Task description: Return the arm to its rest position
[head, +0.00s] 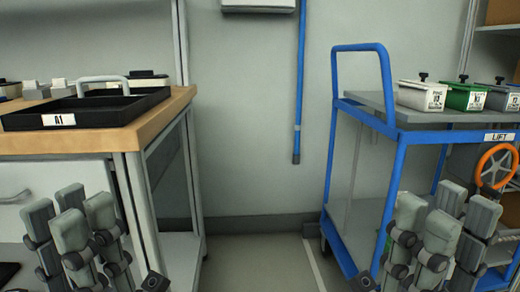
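My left gripper (72,222) is at the lower left, in front of the workbench. Its grey fingers point up and stand apart, with nothing between them. My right gripper (443,218) is at the lower right, in front of the blue cart. Its fingers also point up, spread and empty. Both grippers are below the level of the bench top and the cart top in the picture. The lower parts of both arms are cut off by the picture's bottom edge.
The wooden workbench (150,135) at left carries a black tray (100,117) labelled A1. The blue cart (398,160), labelled LIFT, holds white (421,97) and green (466,98) bins. An orange handwheel (496,166) is at right. Floor between bench and cart is clear.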

